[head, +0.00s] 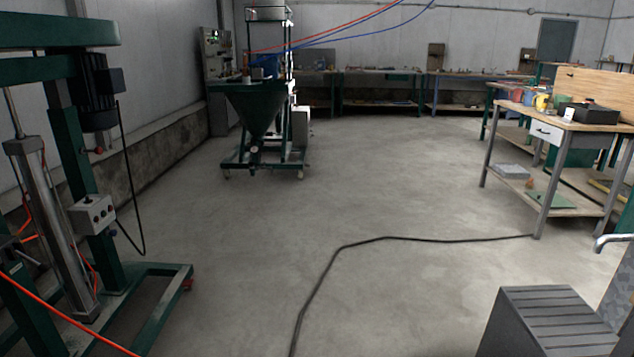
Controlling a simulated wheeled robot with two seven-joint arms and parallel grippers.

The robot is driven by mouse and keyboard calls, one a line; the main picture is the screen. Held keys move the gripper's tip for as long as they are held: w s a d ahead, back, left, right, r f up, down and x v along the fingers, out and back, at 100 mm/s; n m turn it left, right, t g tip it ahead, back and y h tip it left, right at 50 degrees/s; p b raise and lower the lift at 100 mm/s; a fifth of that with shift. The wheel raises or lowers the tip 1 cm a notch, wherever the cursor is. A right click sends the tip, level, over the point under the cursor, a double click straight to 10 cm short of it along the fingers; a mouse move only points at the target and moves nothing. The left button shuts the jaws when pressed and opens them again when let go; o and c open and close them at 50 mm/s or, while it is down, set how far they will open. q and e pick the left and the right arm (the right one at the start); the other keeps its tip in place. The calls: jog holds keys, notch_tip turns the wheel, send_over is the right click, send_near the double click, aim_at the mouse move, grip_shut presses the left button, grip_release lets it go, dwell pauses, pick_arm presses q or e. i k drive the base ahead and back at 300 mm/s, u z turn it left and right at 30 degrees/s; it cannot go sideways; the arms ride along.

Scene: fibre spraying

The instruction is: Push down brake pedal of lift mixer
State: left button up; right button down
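A green lift mixer (75,190) stands at the left edge of the head view, with a dark motor (97,92), a grey cylinder and a small control box (93,214) with knobs. Its green base frame (160,310) rests on the floor. A small red part (188,282) shows at the base's right corner; I cannot tell whether it is the brake pedal. The lower left of the mixer is cut off by the picture edge. Neither of my grippers is in view.
A black cable (345,246) crosses the open concrete floor (260,230). A green hopper machine (260,110) stands further back. A workbench (560,140) stands at right. A dark ribbed block (550,325) is at lower right. An orange hose (70,325) runs at lower left.

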aim_at(188, 283)
jog(key=u, duration=0.25)
jog(key=i, duration=2.45)
jog(key=u, duration=1.6)
jog(key=i, duration=1)
jog(key=u, duration=0.5)
jog(key=i, duration=0.5)
